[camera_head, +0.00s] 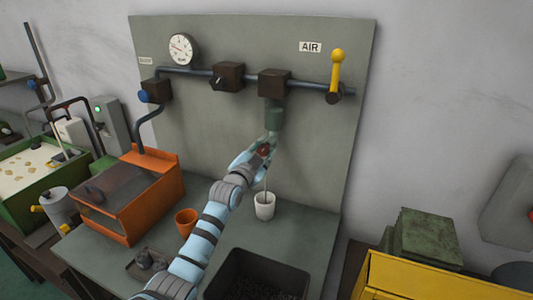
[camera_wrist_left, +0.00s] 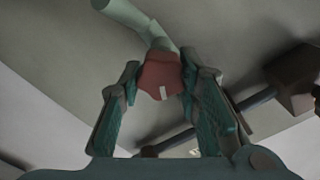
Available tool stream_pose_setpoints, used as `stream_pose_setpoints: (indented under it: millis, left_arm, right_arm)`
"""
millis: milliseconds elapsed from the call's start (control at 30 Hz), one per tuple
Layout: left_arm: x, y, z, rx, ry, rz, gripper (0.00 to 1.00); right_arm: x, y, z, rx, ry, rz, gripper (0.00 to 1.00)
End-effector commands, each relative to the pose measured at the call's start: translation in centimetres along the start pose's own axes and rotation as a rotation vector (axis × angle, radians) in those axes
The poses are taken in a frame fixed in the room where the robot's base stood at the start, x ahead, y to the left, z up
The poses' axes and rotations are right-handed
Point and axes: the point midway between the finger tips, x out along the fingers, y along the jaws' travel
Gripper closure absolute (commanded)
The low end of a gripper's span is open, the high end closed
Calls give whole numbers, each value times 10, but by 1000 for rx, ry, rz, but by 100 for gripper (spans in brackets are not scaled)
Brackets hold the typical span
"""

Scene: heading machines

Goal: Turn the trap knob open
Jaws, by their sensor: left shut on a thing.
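The red trap knob (camera_head: 264,149) sits at the lower end of a grey-green trap bowl (camera_head: 274,117), which hangs under the right dark block on the air pipe. My left gripper (camera_head: 257,154) is closed around the knob. In the left wrist view the knob (camera_wrist_left: 160,76) lies between the two fingers of the left gripper (camera_wrist_left: 162,72), with a white mark on its face. A pale tube runs past behind it. A thin pale line runs down from the knob area to a white cup (camera_head: 265,206). My right gripper is out of view.
An orange cup (camera_head: 187,222) and a dark bin (camera_head: 255,278) stand on the bench, near my left arm. An orange machine (camera_head: 125,195) is at left. A yellow-handled lever (camera_head: 337,70) and a gauge (camera_head: 183,49) are on the panel above.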

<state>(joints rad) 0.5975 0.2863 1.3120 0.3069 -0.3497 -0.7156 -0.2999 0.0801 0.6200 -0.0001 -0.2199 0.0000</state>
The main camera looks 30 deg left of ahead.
Motion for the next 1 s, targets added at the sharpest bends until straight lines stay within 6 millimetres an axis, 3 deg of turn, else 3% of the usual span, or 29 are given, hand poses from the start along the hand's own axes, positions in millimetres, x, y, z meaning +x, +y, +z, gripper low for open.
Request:
stream_pose_setpoints:
  millis: [1000]
  left_arm:
    - [1, 2, 0, 956, 3, -8, 97]
  right_arm:
    - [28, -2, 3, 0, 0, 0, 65]
